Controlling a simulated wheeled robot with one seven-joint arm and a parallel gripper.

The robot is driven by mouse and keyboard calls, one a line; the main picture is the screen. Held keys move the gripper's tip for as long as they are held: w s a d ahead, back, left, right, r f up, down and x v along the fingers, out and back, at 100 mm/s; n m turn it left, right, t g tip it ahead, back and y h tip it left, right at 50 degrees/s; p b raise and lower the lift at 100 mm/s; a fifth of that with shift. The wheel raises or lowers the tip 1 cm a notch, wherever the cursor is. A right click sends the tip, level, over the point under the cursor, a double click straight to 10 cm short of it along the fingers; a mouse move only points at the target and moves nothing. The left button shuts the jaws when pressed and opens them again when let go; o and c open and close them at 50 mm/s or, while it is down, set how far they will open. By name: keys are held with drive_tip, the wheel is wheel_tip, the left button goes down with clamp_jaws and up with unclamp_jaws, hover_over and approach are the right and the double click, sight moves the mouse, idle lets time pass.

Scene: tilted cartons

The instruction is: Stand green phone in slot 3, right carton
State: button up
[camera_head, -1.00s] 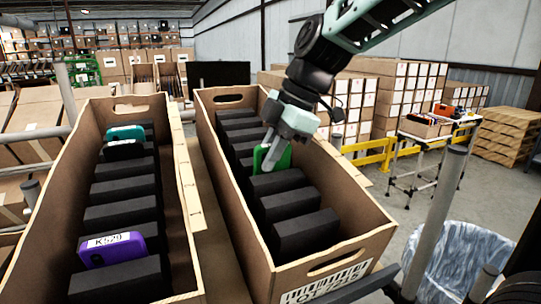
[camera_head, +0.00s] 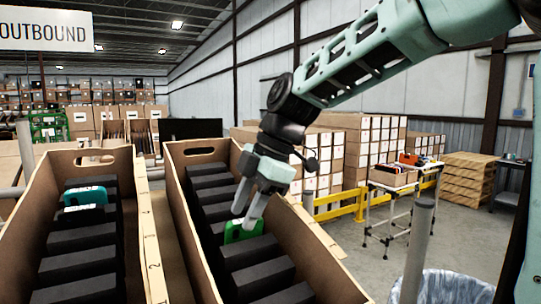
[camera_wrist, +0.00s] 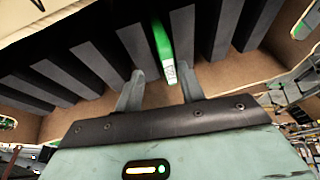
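The green phone (camera_head: 244,231) stands between black dividers in the right carton (camera_head: 325,268), its upper part showing. In the wrist view the green phone (camera_wrist: 163,46) sits on edge in a gap between two dividers, with a white label near its end. My gripper (camera_head: 248,218) is just above the phone in the head view. In the wrist view my gripper (camera_wrist: 163,72) has its two fingers apart, one to each side of the phone's near end, with clear space between them and the phone. The phone's lower part is hidden. I cannot tell the slot number.
The left carton (camera_head: 148,243) stands alongside, with a teal phone (camera_head: 86,195) among its dividers. Box stacks (camera_head: 350,150) and a yellow rail (camera_head: 335,203) are behind. A small cart (camera_head: 392,180) and a clear bin bag (camera_head: 440,287) are at the right.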

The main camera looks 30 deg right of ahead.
drive_tip(key=s+b+v, duration=0.1)
drive_tip(key=v, duration=1.4)
drive_tip(key=shift+a+r, duration=0.1)
drive_tip(key=shift+r, duration=0.05)
wheel_tip(320, 180, up, 7)
drive_tip(key=s+p, duration=0.1)
drive_tip(key=p, duration=0.4)
drive_tip(key=shift+s, duration=0.15)
